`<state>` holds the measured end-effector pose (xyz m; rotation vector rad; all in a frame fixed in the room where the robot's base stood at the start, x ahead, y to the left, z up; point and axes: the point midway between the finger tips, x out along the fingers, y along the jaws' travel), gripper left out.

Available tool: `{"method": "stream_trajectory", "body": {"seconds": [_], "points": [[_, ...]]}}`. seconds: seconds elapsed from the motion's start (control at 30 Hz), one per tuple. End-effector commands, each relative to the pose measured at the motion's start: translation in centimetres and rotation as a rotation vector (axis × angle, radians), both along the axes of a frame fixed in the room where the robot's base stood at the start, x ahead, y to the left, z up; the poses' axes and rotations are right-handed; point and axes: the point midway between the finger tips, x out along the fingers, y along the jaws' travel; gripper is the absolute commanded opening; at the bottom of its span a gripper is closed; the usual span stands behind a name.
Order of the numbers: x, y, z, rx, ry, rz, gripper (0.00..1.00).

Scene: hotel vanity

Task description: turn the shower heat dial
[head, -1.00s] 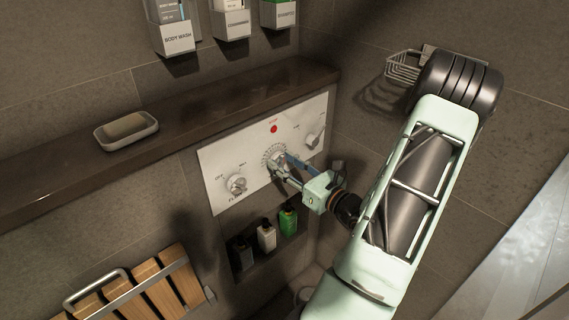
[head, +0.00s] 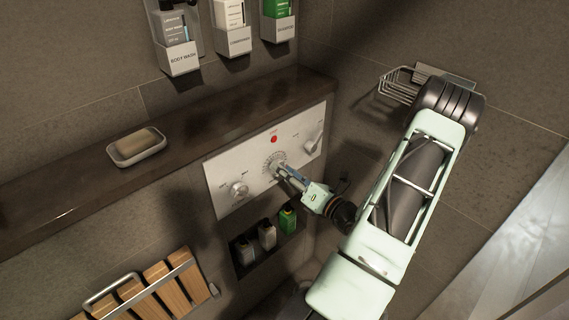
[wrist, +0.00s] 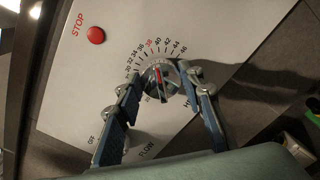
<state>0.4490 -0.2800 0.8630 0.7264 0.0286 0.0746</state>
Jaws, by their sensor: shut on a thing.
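The shower heat dial (wrist: 157,84) is a round metal knob with a red-marked pointer, ringed by a number scale, in the wrist view. In the head view the dial (head: 273,163) sits in the middle of the white control panel (head: 224,167). My gripper (wrist: 164,85) has a blue-padded finger on each side of the dial and is shut on it; the exact contact is partly hidden. In the head view my gripper (head: 281,170) reaches the dial from the lower right. The pointer lies near the upper middle of the scale.
A red stop button (wrist: 96,35) is above the dial. A flow knob (head: 239,189) is left and another knob (head: 312,144) right. A ledge with a soap dish (head: 137,148) runs above. Bottles (head: 268,236) stand in a niche below. A wire basket (head: 398,86) hangs at right.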

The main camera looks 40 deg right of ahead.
Motion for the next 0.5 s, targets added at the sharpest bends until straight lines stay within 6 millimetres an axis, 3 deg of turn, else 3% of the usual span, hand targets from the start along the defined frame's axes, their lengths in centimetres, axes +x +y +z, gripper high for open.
{"method": "stream_trajectory", "body": {"seconds": [0.5], "points": [[-0.04,-0.08,0.04,0.449,0.036,-0.001,0.11]]}}
